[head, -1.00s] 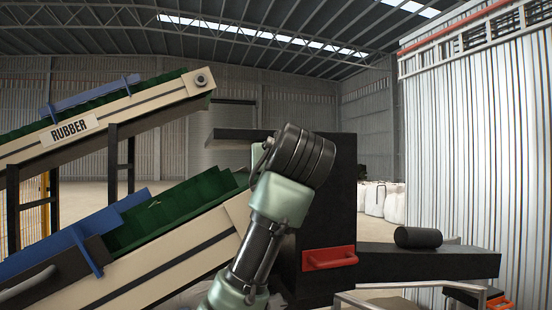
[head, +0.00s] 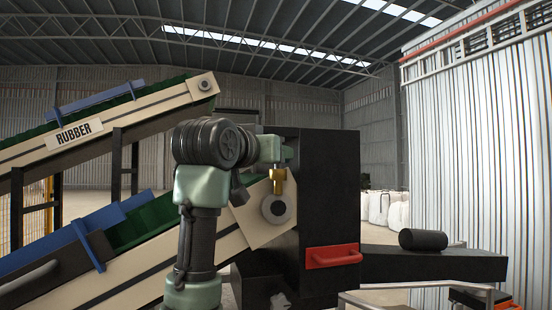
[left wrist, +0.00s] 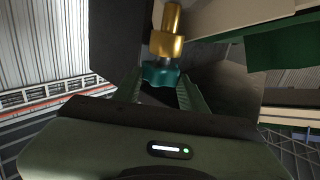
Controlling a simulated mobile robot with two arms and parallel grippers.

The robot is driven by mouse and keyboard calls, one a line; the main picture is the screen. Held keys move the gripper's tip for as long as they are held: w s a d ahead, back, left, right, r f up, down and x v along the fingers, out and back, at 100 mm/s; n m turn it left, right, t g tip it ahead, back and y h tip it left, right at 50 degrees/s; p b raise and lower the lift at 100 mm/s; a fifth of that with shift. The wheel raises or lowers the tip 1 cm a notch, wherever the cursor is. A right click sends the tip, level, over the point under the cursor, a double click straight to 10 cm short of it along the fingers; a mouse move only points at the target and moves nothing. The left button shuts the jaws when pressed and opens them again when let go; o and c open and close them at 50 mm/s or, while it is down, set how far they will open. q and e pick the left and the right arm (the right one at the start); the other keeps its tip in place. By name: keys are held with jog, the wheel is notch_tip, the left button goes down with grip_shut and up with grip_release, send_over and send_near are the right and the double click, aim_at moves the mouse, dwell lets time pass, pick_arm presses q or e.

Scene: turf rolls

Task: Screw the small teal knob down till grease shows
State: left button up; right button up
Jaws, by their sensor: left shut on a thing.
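The small teal knob (left wrist: 160,76) sits between the two green fingers of my left gripper (left wrist: 158,90) in the left wrist view. My left gripper is shut on it. The knob joins a brass fitting (left wrist: 167,40), which also shows in the head view (head: 278,181) in front of the black machine and just above the conveyor's roller end. In the head view my left gripper (head: 277,152) reaches in from the left above the brass fitting, and the knob cannot be made out there. No grease can be made out. My right gripper is not in view.
A black machine (head: 330,200) with a red handle (head: 333,256) stands behind the fitting. The lower conveyor (head: 130,270) rises to it, below a conveyor marked RUBBER (head: 75,133). A dark roll (head: 422,240) lies on a black bed (head: 440,264) at the right.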

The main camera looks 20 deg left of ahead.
pick_arm(q)
jog(key=shift+a+r+m+h, duration=0.1)
jog(key=shift+a+m+h, duration=0.1)
jog(key=shift+m+h, duration=0.8)
jog(key=shift+g+h, duration=0.3)
jog(key=shift+h, duration=0.1)
jog(key=o, duration=1.3)
jog(key=shift+c, duration=0.2)
jog(key=shift+o, duration=0.6)
jog(key=shift+s+d, duration=0.1)
jog(key=shift+d, duration=0.05)
